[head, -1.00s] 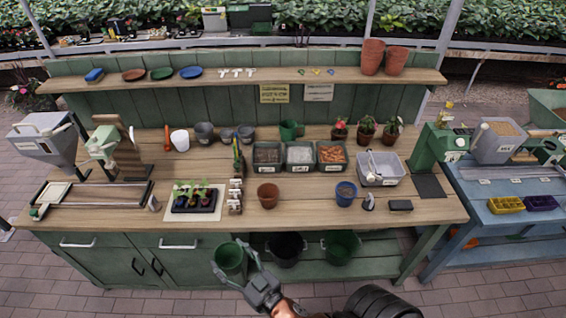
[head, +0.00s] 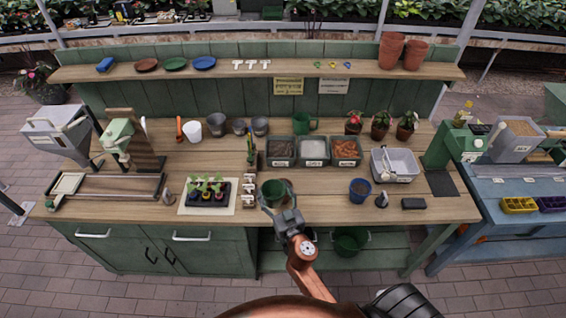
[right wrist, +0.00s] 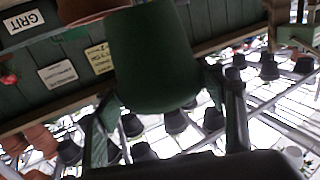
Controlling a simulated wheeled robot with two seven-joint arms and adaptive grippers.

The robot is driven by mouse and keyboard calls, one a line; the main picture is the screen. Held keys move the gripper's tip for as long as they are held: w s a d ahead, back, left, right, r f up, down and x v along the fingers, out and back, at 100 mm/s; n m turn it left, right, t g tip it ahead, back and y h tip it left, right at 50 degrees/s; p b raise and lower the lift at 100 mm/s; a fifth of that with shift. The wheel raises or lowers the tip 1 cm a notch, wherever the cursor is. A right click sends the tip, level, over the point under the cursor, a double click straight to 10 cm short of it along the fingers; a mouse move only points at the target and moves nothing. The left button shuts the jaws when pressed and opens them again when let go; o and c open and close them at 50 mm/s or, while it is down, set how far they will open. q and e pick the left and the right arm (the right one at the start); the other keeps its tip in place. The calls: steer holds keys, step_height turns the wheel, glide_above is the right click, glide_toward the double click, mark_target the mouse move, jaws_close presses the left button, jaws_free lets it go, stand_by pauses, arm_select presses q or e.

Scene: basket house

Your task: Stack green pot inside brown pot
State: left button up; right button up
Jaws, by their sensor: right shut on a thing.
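My right gripper (head: 278,203) is shut on the green pot (head: 272,192), which it holds over the front middle of the wooden bench. In the right wrist view the green pot (right wrist: 152,60) fills the space between the fingers. The brown pot is mostly or wholly hidden behind the green pot in the head view. A reddish-brown curved surface (right wrist: 88,10) behind the green pot at the top of the right wrist view looks like the brown pot. I cannot tell whether the green pot is inside it. My left gripper is not in view.
A seedling tray (head: 208,193) and white labelled blocks (head: 249,190) stand left of the held pot. Bins (head: 312,150) stand behind it, and a blue pot (head: 360,191) stands to the right. Bare bench top (head: 325,198) lies between the held pot and blue pot.

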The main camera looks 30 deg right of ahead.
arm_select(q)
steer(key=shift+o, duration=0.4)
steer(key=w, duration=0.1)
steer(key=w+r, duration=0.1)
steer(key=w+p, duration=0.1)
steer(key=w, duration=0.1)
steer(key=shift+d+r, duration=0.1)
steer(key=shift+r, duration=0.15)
arm_select(e)
steer(key=w+d+r+m+h, duration=0.2)
steer(key=w+d+r, duration=0.3)
steer(key=d, duration=0.2)
arm_select(q)
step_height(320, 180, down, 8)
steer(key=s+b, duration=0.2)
steer(key=b, duration=0.5)
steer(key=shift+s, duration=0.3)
arm_select(e)
step_height(320, 180, down, 8)
steer(key=shift+g, duration=0.3)
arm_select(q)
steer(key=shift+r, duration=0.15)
arm_select(e)
steer(key=shift+w+a, duration=0.1)
steer(key=o, duration=1.3)
steer(key=v, duration=1.2)
steer(key=shift+a, duration=0.15)
